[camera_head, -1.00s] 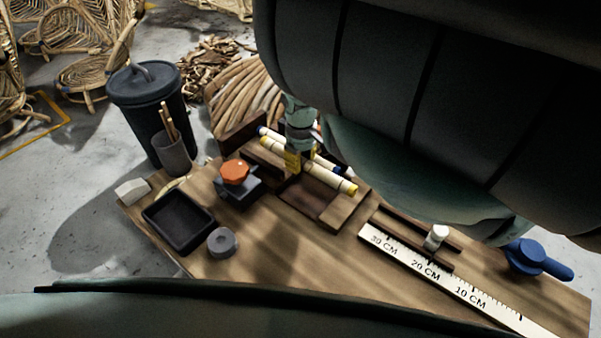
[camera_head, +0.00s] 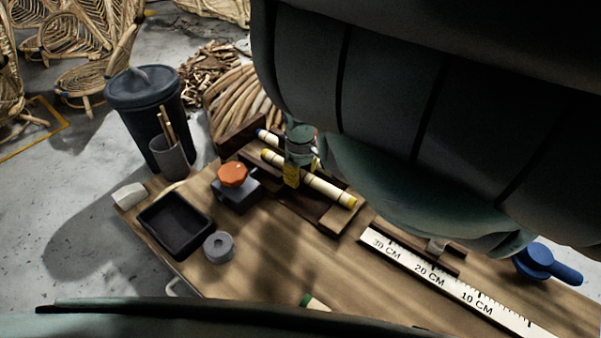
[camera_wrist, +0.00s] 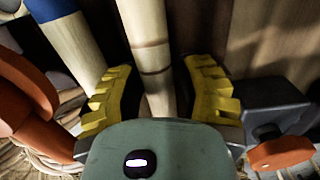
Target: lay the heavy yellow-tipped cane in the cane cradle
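The yellow-tipped cane (camera_head: 325,187), pale with yellow ends, lies low along the dark wooden cane cradle (camera_head: 312,207). I cannot tell whether its whole length touches the cradle. My gripper (camera_head: 291,173) is down around the cane's middle. In the wrist view the cane (camera_wrist: 152,45) runs between the two yellow fingers of my gripper (camera_wrist: 158,95), with a visible gap on each side. A blue-tipped cane (camera_head: 270,138) lies behind it, and it also shows in the wrist view (camera_wrist: 72,42). My gripper hides part of both canes.
An orange-knobbed clamp (camera_head: 233,177) stands close left of the cradle. A black tray (camera_head: 150,228), a grey roll (camera_head: 219,247) and a cup of sticks (camera_head: 170,158) are left. A ruler (camera_head: 450,283) and blue-handled tool (camera_head: 540,260) are right. A green-tipped cane (camera_head: 316,303) shows in front.

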